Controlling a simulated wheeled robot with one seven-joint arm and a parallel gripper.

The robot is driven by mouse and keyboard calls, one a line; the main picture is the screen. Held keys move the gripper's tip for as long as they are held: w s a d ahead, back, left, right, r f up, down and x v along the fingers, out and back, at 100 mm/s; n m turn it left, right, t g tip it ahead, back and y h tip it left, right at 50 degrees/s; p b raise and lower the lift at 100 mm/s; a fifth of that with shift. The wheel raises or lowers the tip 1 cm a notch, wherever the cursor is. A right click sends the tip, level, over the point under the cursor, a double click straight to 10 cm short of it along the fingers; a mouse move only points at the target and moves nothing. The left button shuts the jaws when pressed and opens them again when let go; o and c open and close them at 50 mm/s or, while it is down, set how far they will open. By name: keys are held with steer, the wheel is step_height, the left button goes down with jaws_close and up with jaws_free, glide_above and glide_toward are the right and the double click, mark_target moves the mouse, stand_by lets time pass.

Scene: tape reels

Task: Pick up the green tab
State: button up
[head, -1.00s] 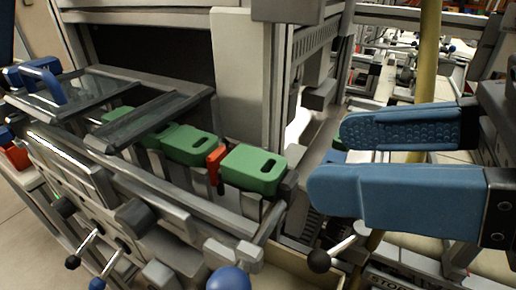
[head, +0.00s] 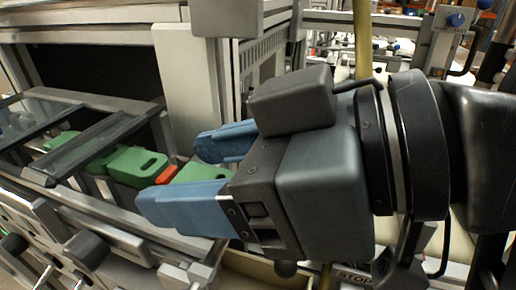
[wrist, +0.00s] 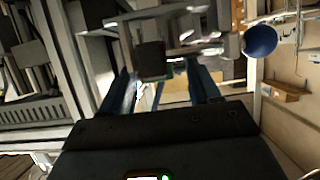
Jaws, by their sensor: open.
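Several green tabs lie in a row in the machine's rail in the head view. The rightmost green tab (head: 204,173) is partly hidden by my gripper. Another green tab (head: 137,165) lies left of it, with a red piece (head: 165,175) between them. My gripper (head: 172,176) is open, its two blue fingers appearing on either side of the rightmost tab in the picture. I cannot tell whether they touch it or are above it. In the wrist view, the fingers (wrist: 162,90) stand apart with nothing clearly held, and no green tab can be made out for certain.
Dark glass-topped bars (head: 118,130) cross the rail at left. A pale metal post (head: 186,75) stands behind the tabs. Knobs and levers line the machine's front. A blue ball knob (wrist: 260,40) shows in the wrist view. A yellow pole (head: 362,45) rises behind my gripper.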

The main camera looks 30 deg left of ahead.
steer(key=shift+c, duration=0.2)
steer(key=c, duration=1)
steer(key=shift+r, duration=0.1)
